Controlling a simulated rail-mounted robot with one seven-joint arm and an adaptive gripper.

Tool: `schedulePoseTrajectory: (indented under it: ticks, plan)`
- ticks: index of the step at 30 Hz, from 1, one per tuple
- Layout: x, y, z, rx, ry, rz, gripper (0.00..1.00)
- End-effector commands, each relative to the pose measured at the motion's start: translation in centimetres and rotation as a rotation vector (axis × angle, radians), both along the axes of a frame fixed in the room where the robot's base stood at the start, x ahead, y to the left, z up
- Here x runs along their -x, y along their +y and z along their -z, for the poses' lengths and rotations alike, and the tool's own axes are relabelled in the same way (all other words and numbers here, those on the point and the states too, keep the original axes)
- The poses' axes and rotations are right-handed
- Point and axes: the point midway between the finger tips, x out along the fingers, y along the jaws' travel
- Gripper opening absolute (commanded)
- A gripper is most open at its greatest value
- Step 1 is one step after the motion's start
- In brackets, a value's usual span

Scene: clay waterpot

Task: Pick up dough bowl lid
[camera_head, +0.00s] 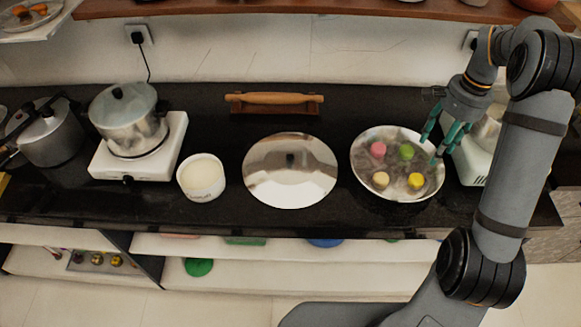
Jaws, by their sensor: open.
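The dough bowl lid appears to be the round shiny metal disc (290,183) lying on the dark counter in the middle of the head view, with a small dark knob at its centre. To its right, a wide white-rimmed bowl (357,164) holds several coloured round pieces: pink, green, yellow and pale yellow. My gripper (430,150) has teal fingers, spread open and pointing down over the right side of this bowl. It is empty and well to the right of the lid. I cannot tell whether a fingertip touches the bowl.
A white tub (202,178) stands just left of the lid. A steel pot (128,125) sits on a white hotplate (165,160) farther left. A wooden rolling pin (274,98) rests on a holder behind the lid. A white appliance (470,163) is partly hidden behind my arm.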

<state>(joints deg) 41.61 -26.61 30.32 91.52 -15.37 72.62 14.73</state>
Motion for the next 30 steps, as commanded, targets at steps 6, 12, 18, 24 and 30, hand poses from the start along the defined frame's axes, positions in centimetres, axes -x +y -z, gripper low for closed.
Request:
schedulePoseTrajectory:
  ticks: [6, 12, 18, 24, 30]
  plan:
    - [0.0, 0.0, 0.0, 0.000, 0.000, 0.000, 0.50]
    - [0.0, 0.0, 0.0, 0.000, 0.000, 0.000, 0.42]
    - [-0.1, 0.2, 0.0, 0.000, 0.000, -0.003, 0.42]
    - [-2.2, 7.3, -0.9, -0.001, 0.000, -0.146, 0.42]
    - [-2.9, 20.8, -1.6, -0.002, 0.024, -0.403, 0.42]
